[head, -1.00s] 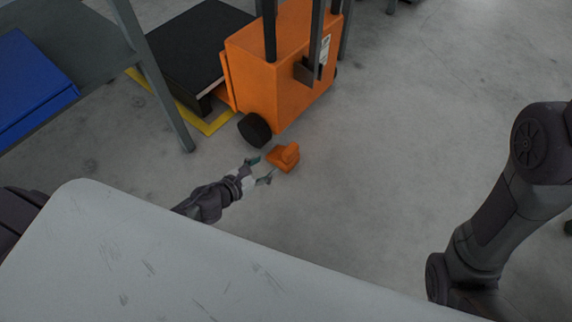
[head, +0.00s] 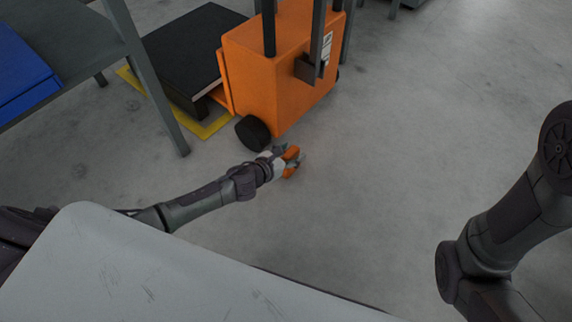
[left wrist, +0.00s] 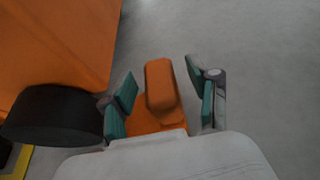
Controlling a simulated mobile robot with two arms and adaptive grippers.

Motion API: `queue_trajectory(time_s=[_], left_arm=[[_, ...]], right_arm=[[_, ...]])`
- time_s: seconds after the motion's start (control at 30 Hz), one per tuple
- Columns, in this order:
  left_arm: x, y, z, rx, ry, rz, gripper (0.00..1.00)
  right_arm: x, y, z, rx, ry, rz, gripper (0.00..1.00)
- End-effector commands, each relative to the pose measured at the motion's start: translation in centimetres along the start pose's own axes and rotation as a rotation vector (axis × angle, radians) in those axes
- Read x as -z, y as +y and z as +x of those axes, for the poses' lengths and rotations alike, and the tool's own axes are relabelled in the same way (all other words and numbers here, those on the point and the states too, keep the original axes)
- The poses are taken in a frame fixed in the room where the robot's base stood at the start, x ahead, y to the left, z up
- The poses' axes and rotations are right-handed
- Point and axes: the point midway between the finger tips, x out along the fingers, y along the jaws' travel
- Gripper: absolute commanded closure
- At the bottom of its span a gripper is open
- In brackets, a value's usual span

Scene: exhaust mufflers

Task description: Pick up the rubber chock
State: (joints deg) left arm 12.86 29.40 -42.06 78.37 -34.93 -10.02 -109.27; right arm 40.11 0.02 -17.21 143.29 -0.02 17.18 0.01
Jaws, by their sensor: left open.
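The rubber chock (head: 292,156) is orange and lies on the concrete floor just right of the orange machine's black wheel. It also shows in the left wrist view (left wrist: 160,88), with an upright part on a wider base. My left gripper (head: 286,157) is at the chock, open, and hides part of it. In the left wrist view its two teal-padded fingers (left wrist: 162,100) stand on either side of the chock, with a gap clearest on the right. The chock's near end is hidden behind the gripper body. My right arm is at the right edge; its gripper is out of view.
The orange machine (head: 283,70) stands close behind, its black wheel (head: 253,133) beside my left gripper. A grey shelf (head: 75,45) with a blue box (head: 22,70) is at the left. A black platform (head: 190,55) is behind. The floor (head: 430,110) to the right is clear.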

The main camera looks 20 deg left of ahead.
Motion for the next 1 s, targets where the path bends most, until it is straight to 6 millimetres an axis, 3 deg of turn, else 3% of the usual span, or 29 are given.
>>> queue_trajectory(time_s=[0.27,0.6,0.63,1.0], left_arm=[[-0.03,0.0,0.27,0.0,0.001,0.001,0.41],[-0.03,-0.01,0.25,0.0,0.001,0.0,0.98],[-0.03,-0.01,0.25,0.0,0.001,0.0,1.0],[-0.15,-0.01,0.26,0.0,-0.001,0.0,1.0]], right_arm=[[0.05,-0.03,-0.08,0.0,0.001,0.0,0.6],[0.05,-0.03,-0.09,0.0,0.001,0.0,0.6],[0.05,-0.03,-0.09,0.0,0.001,0.0,0.6],[0.02,-0.02,-0.09,0.0,0.0,0.0,0.6]])
